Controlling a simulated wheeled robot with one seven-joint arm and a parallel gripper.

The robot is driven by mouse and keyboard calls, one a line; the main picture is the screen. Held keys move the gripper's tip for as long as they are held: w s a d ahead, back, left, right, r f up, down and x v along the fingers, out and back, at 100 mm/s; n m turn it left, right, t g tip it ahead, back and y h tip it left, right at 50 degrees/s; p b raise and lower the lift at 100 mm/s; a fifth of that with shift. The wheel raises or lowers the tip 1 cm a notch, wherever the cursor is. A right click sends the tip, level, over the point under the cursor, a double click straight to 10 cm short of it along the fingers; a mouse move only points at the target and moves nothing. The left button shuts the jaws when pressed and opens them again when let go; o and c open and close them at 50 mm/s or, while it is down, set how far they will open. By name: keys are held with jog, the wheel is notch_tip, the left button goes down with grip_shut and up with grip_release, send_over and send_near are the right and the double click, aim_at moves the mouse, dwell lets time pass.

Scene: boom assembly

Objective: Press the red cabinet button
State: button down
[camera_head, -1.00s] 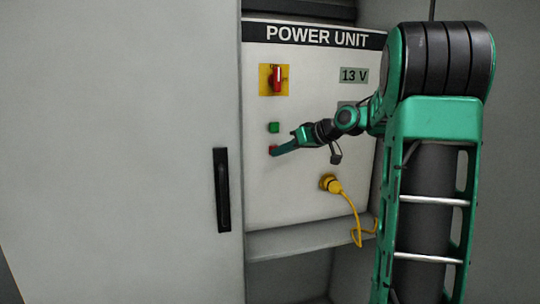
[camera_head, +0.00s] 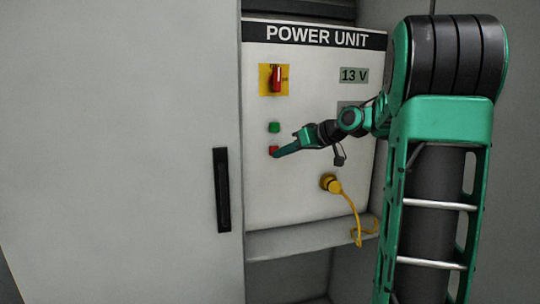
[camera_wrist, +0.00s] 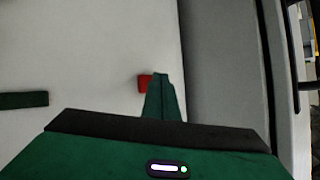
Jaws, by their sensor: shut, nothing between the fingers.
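The red button (camera_head: 273,150) sits on the white power unit panel (camera_head: 290,205), just below a green button (camera_head: 274,127). My gripper (camera_head: 277,154) is shut and empty, with its fingertips at the lower right of the red button in the head view. In the wrist view the red button (camera_wrist: 145,82) shows just left of the closed fingertips (camera_wrist: 160,77), which cover part of it. I cannot tell whether the tips touch the button or the panel.
A red rotary switch (camera_head: 276,79) on a yellow plate sits above the buttons. A yellow plug (camera_head: 330,183) with a hanging cable is below right of my gripper. The cabinet door (camera_head: 120,150) with a black handle (camera_head: 222,190) is at left.

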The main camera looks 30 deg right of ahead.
jog(key=s, duration=0.2)
jog(key=s+a, duration=0.1)
jog(key=s, duration=0.1)
jog(key=shift+s+a, duration=0.2)
jog(key=shift+s, duration=0.2)
dwell(0.7)
jog(key=s+a+f+m+g+h, duration=0.35)
jog(key=s+f+g, duration=0.25)
jog(key=s+f, duration=0.65)
jog(key=s+a+f+m+g, duration=0.1)
jog(key=s+f, duration=0.3)
jog(key=s, duration=0.6)
jog(key=s+a+f+m+g, duration=0.1)
jog(key=s+f+m+g, duration=0.2)
jog(key=s, duration=0.8)
jog(key=shift+s+a+f+g+h, duration=0.3)
jog(key=shift+f+g+h, duration=0.2)
jog(key=shift+g, duration=0.3)
jog(key=shift+w+m, duration=0.1)
jog(key=shift+m, duration=0.15)
